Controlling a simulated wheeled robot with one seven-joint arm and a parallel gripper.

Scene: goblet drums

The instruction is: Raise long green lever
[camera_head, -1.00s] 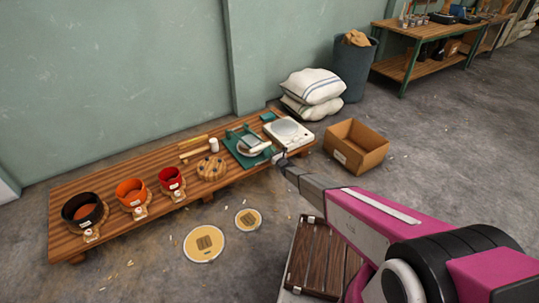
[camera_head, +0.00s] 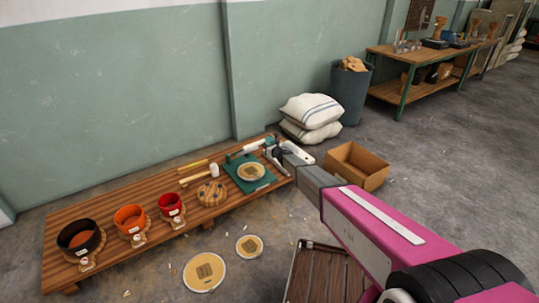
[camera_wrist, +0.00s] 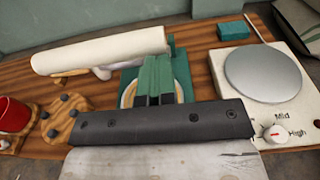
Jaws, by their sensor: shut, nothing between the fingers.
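The green press has a base (camera_head: 240,184) on the low slatted platform, with a round tan disc (camera_head: 251,172) uncovered on it. In the wrist view the pale grip (camera_wrist: 100,50) lies across the upper left, and green press parts show just beyond my gripper's dark body. My gripper (camera_head: 272,154) is shut and empty, beside the lever on its right. Its fingertips are hard to make out, and whether it touches the lever is unclear.
A wooden mallet (camera_head: 200,175), a round knobbed block (camera_head: 211,194) and several pots are to the left. A cardboard box (camera_head: 357,166) and white sacks (camera_head: 311,112) stand on the floor to the right.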

